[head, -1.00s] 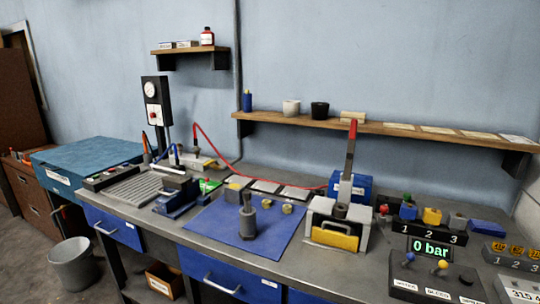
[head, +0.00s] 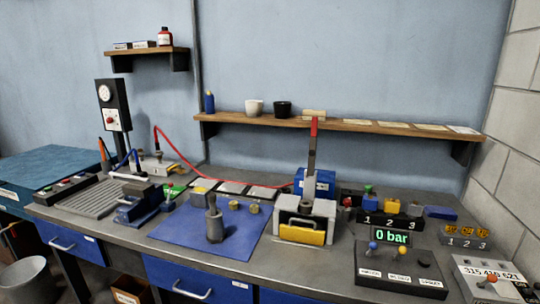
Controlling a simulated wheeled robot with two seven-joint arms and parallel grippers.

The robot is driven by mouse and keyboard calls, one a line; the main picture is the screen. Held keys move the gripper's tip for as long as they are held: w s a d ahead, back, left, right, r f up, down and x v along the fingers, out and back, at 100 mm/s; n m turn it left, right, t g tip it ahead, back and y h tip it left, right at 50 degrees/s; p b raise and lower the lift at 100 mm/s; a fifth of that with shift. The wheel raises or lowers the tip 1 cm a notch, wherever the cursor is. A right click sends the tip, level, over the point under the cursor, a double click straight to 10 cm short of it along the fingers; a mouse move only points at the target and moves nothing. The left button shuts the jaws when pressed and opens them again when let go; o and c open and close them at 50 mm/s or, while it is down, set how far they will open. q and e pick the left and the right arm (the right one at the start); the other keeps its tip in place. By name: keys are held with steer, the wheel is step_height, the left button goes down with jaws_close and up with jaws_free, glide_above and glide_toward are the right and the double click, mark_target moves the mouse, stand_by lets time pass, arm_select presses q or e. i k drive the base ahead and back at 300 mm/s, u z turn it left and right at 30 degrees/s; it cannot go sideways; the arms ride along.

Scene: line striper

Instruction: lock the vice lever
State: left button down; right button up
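A small blue vice (head: 140,204) with a dark jaw block stands on the bench left of the blue mat. A pale bar (head: 128,176) lies just behind it; I cannot tell whether it is the vice's lever. Right of the mat is a grey block fixture (head: 318,209) with a yellow front plate (head: 300,232). Which lever is the vice's, and whether either is locked, I cannot tell. Neither of my grippers is in view.
A grey cylindrical part (head: 214,222) stands on the blue mat (head: 176,234). A control box (head: 400,270) with blue and yellow knobs and a "0 bar" display stands at the right. A red hose (head: 215,178) runs along the back. A shelf (head: 340,125) hangs above.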

mark_target(170, 184)
steer(key=u, duration=2.55)
steer(key=i, duration=2.2)
steer(key=z, duration=2.6)
